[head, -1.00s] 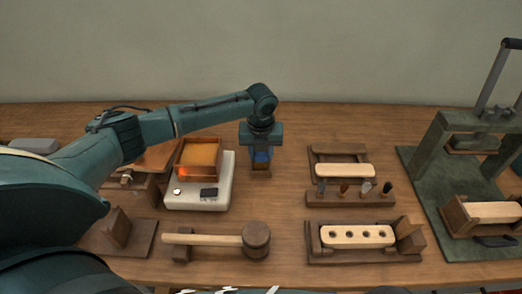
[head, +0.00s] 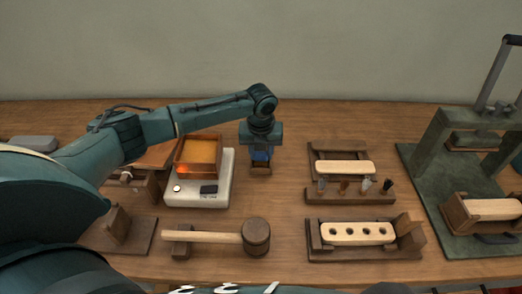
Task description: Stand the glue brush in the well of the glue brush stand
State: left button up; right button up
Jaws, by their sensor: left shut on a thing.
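My left gripper (head: 261,155) reaches in from the left and points straight down right of the white hot-glue unit. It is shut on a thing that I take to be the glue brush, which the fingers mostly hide. Directly below the fingertips is a small dark wooden block (head: 260,170), which looks like the glue brush stand. The gripper covers the block's top, so I cannot tell whether the brush is in the well or just above it. My right gripper is not in view.
The white unit (head: 220,192) with an amber-filled wooden box (head: 199,155) stands close on the left. A mallet (head: 256,236) lies in front. Wooden racks with a tuft row (head: 350,196) and a drilled brush block (head: 357,233) are on the right, before a green press (head: 440,150).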

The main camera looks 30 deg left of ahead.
pick_arm(q)
jog(key=shift+f, duration=0.15)
jog(key=o, duration=1.3)
jog(key=shift+o, duration=0.2)
